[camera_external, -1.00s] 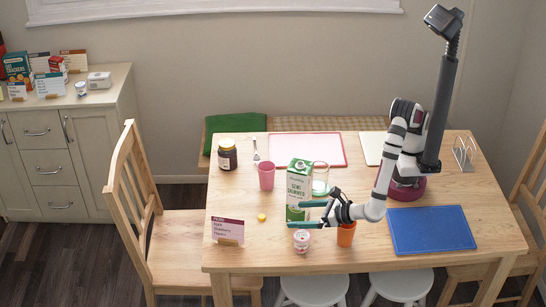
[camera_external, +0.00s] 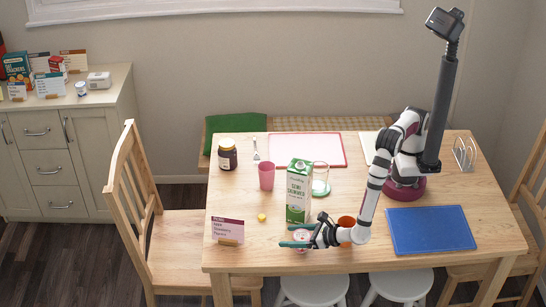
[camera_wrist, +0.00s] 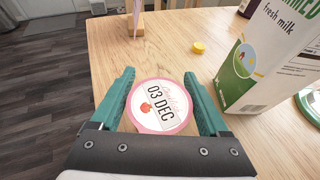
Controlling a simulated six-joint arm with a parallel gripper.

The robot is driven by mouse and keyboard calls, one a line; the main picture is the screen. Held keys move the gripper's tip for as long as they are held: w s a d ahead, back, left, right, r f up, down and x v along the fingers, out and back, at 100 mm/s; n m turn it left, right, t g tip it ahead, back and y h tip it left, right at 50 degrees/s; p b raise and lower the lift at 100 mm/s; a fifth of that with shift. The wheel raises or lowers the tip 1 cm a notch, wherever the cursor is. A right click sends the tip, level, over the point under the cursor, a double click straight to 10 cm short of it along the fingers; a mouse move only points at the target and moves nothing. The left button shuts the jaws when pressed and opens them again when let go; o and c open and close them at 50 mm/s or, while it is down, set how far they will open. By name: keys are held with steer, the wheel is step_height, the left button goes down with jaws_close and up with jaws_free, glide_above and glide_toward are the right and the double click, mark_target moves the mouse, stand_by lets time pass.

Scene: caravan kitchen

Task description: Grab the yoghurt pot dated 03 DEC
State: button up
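The yoghurt pot (camera_wrist: 163,105) has a round white lid with a pink rim, printed 03 DEC with a strawberry picture. It stands between the two green fingers of my gripper (camera_wrist: 158,73) in the wrist view. My gripper looks open around it, with one finger on each side close to the lid; I cannot tell whether either touches. In the external view the pot (camera_external: 302,236) is partly covered by my gripper (camera_external: 289,236), near the table's front edge.
A tall milk carton (camera_external: 299,193) stands just behind my gripper. An orange cup (camera_external: 346,222) is beside my wrist. A yellow cap (camera_external: 262,217) and a sign card (camera_external: 227,227) are to the left. A blue mat (camera_external: 430,230) lies on the right.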

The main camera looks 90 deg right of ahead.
steer(key=c, duration=1)
